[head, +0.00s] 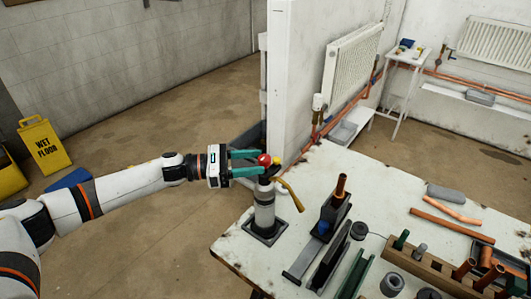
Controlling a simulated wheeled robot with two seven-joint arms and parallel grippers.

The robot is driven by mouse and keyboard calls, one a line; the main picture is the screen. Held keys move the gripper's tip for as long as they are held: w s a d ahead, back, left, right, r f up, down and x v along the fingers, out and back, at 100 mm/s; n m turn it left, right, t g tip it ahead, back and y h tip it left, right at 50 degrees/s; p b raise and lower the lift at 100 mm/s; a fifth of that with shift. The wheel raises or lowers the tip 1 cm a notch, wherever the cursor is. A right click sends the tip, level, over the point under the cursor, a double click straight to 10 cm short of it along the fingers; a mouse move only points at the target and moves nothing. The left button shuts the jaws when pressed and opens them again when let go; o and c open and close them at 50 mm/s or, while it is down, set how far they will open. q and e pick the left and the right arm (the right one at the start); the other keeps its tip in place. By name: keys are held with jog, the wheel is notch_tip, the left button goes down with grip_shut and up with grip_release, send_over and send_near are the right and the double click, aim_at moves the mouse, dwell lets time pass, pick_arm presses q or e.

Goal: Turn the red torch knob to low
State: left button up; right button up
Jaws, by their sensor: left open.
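The red torch knob (265,160) sits at the top of the torch, whose pale grey canister (264,208) stands upright at the table's left edge. A curved yellow burner tube (291,194) points right and down from its head. My left gripper (258,162) reaches in from the left with its two teal fingers open, one on the far side and one on the near side of the knob. I cannot tell whether the fingers touch it. The knob's setting marks are not readable. My right gripper is not in view.
The torch stands in a dark square holder (249,229) on the worn white table (385,195). To the right are a dark vice-like stand (333,215), copper pipes (452,225) and a wooden rack (425,265). A white wall panel (292,80) rises behind. A yellow wet-floor sign (43,145) stands left.

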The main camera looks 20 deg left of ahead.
aim_at(265, 161)
pick_arm(q)
jog(key=x, duration=0.2)
jog(key=shift+w+d+r+p, duration=0.1)
jog(key=shift+w+d+p, duration=0.05)
jog(key=shift+d+p, duration=0.25)
jog(key=shift+w+d, duration=0.15)
jog(key=shift+d, duration=0.1)
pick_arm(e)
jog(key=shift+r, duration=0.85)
pick_arm(q)
jog(key=c, duration=1)
jog(key=shift+o, duration=0.2)
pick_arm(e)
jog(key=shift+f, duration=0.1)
